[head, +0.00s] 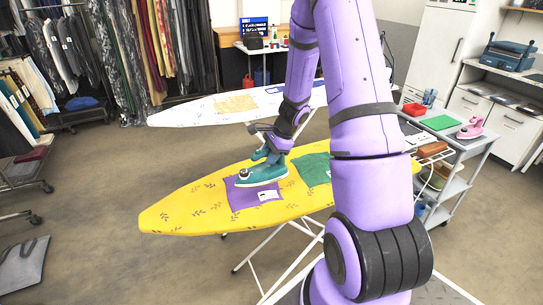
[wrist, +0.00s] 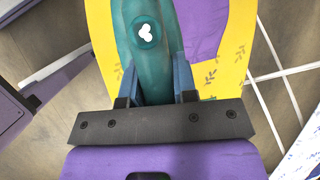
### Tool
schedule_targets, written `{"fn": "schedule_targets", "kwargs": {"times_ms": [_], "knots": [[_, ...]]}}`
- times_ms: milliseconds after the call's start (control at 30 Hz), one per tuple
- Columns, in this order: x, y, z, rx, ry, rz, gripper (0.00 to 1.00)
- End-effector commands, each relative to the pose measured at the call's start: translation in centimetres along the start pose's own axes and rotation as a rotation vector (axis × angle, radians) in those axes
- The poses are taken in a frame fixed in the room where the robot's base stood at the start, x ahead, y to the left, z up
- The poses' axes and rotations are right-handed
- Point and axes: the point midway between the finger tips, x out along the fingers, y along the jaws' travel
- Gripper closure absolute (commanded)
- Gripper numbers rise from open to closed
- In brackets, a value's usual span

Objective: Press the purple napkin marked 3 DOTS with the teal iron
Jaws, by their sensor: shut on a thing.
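The teal iron (head: 263,174) is over the far part of the purple napkin (head: 245,199); I cannot tell whether its sole touches the cloth. The napkin lies on the yellow ironing board (head: 180,213), with a white tag (head: 269,195) whose marks are too small to read. My gripper (head: 272,150) is shut on the iron from above. In the wrist view the iron (wrist: 138,65) sits between the fingers of my gripper (wrist: 155,88), and its round knob bears three white dots. The purple napkin (wrist: 203,28) shows beside it there.
A green napkin (head: 312,170) lies right of the purple one on the same board. A white ironing board (head: 185,114) with a tan cloth (head: 235,103) stands behind. A cart at right holds a pink iron (head: 471,128) and a green pad (head: 440,122). Clothes racks stand at left.

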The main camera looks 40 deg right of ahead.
Motion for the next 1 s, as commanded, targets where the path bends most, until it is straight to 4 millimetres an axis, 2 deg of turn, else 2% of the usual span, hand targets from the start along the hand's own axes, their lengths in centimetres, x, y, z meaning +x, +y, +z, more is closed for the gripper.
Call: {"fn": "schedule_targets", "kwargs": {"times_ms": [167,700,1000], "knots": [[-0.1,0.5,-0.9,0.063,0.012,-0.026,1.0],[4.7,1.4,-2.9,0.061,0.012,-0.025,1.0],[5.5,1.5,-3.1,0.058,0.011,-0.026,1.0]]}}
